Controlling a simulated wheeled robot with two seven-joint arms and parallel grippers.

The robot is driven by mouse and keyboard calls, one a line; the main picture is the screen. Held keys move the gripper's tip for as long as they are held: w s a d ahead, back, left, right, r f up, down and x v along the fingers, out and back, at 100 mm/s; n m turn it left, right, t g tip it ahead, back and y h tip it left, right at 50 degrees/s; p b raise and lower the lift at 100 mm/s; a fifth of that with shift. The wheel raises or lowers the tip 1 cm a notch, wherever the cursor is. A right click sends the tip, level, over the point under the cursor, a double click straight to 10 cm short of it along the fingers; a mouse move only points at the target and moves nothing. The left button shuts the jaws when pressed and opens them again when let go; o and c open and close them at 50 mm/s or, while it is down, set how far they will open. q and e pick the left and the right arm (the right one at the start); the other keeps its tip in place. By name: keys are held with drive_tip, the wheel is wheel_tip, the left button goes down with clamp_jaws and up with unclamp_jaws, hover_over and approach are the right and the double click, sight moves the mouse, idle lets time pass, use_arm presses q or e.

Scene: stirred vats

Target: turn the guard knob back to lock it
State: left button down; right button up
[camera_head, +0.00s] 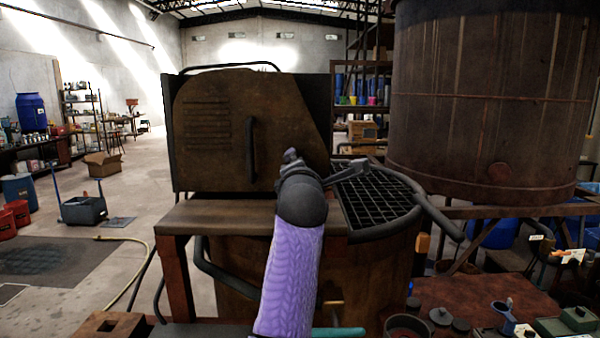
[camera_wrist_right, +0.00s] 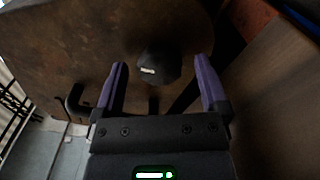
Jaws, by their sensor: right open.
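The guard knob (camera_wrist_right: 157,69) is round and black with a short white mark, which lies nearly level in the right wrist view. It sits against a brown rusty surface. My right gripper (camera_wrist_right: 161,66) is open, with one purple finger on each side of the knob and a visible gap to each. In the head view my purple-sleeved arm reaches forward to the vat (camera_head: 350,280) and hides most of the gripper and the knob. The black mesh guard (camera_head: 375,203) lies over the vat's top at the right. My left gripper is not in view.
A rusty upright panel (camera_head: 215,125) with a handle stands behind the vat. A large brown tank (camera_head: 490,110) rises at the right. A red bench (camera_head: 480,300) with small parts is at the lower right. Open floor lies to the left.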

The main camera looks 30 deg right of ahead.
drive_tip(key=b+v, duration=0.3)
drive_tip(key=v, duration=0.5)
drive_tip(key=shift+s+a+f+b, duration=0.15)
drive_tip(key=shift+s+a+b, duration=0.1)
drive_tip(key=shift+s+b, duration=0.05)
drive_tip(key=shift+s+a, duration=0.3)
drive_tip(key=shift+s, duration=0.2)
